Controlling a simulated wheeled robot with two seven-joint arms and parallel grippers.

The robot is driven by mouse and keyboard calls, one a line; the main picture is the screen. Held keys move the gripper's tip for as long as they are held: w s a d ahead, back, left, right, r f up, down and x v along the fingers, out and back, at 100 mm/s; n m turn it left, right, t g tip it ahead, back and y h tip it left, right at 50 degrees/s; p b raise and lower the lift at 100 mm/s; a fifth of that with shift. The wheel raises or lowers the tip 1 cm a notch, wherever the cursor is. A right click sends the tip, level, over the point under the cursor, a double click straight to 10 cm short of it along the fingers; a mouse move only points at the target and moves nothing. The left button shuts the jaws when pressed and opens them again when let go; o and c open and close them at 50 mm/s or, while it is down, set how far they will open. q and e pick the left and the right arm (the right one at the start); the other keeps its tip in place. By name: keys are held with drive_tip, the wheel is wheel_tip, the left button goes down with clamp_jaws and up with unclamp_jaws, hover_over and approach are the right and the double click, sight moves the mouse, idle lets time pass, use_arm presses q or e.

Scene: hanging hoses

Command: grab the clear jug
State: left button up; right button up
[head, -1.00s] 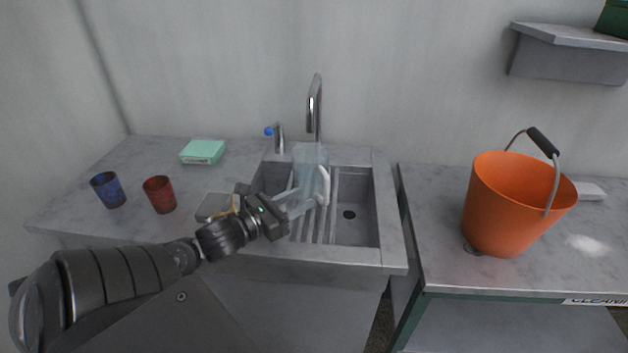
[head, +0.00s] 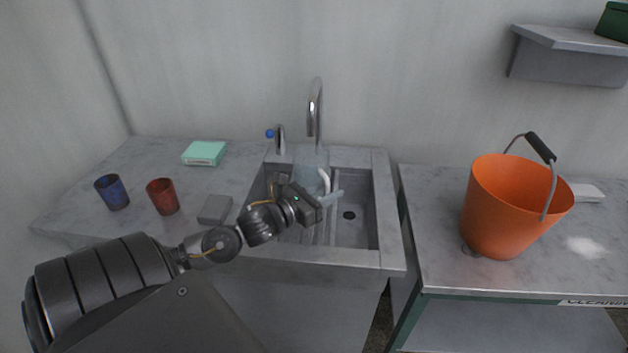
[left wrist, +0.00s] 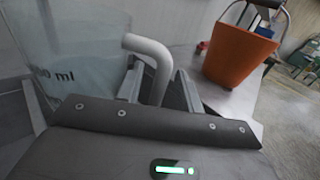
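The clear jug (head: 311,165) stands upright in the sink under the faucet, with its white handle (head: 325,180) towards the right. In the left wrist view the see-through jug (left wrist: 65,45) with "ml" marking fills the left side, and its white handle (left wrist: 148,47) reaches down between my fingers. My left gripper (head: 331,194) is at the handle, its fingers apart on either side of it. In the left wrist view my left gripper (left wrist: 158,88) shows a gap around the handle; I cannot tell whether either finger touches it. My right gripper is not in view.
The sink (head: 360,225) has raised walls around the jug, and the faucet (head: 315,110) arches above it. A blue cup (head: 112,192), a red cup (head: 162,197) and a grey block (head: 214,209) are on the left counter. An orange bucket (head: 510,210) stands on the right table.

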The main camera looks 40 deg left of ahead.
use_arm(q)
drive_tip(key=shift+w, duration=0.1)
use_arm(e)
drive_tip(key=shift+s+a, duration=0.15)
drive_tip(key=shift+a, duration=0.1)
use_arm(q)
drive_tip(key=c, duration=0.7)
clamp_jaws()
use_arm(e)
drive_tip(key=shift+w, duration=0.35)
use_arm(q)
drive_tip(key=shift+r, duration=0.1)
